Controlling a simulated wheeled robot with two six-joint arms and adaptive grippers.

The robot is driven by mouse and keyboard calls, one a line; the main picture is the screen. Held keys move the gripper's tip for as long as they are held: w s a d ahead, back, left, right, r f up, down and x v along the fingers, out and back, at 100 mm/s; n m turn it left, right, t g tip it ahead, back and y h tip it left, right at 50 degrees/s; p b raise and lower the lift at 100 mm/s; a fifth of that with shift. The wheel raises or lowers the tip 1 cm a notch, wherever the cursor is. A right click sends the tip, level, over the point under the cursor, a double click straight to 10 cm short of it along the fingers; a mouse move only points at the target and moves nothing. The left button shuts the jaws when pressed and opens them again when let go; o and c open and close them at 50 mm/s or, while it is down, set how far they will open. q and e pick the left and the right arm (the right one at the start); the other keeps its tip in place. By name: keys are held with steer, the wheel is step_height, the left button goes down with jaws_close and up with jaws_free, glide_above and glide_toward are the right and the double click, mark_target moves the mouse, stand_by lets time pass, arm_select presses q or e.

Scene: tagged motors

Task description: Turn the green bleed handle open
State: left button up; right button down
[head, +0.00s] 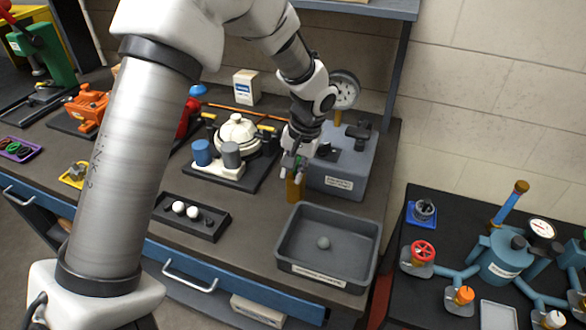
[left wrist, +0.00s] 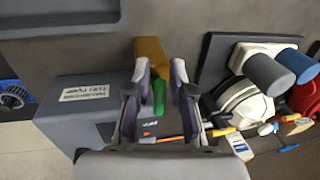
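The green bleed handle (left wrist: 159,97) shows in the left wrist view, beside a brass-coloured block (left wrist: 150,52) at the edge of a grey-blue labelled box (left wrist: 85,110). My left gripper (left wrist: 162,72) is open, and the handle appears in the gap between its fingers; I cannot tell whether either finger touches it. In the head view my left gripper (head: 294,166) points down just above the brass block (head: 295,188), beside the grey-blue box (head: 345,165) with a round gauge (head: 343,90) behind it. The fingers mostly hide the handle there. My right gripper is not in view.
A white-lidded pot fixture (head: 237,132) with blue and grey cylinders stands to the left. A dark holder (head: 165,215) with white balls lies nearer. Another bench with a blue valve assembly (head: 500,258) is at right.

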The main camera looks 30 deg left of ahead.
arm_select(q)
steer(key=shift+w, duration=0.1)
step_height(320, 180, up, 12)
steer(key=d, duration=0.2)
steer(key=shift+w+f, duration=0.15)
steer(key=shift+w, duration=0.2)
steer(key=shift+d, duration=0.1)
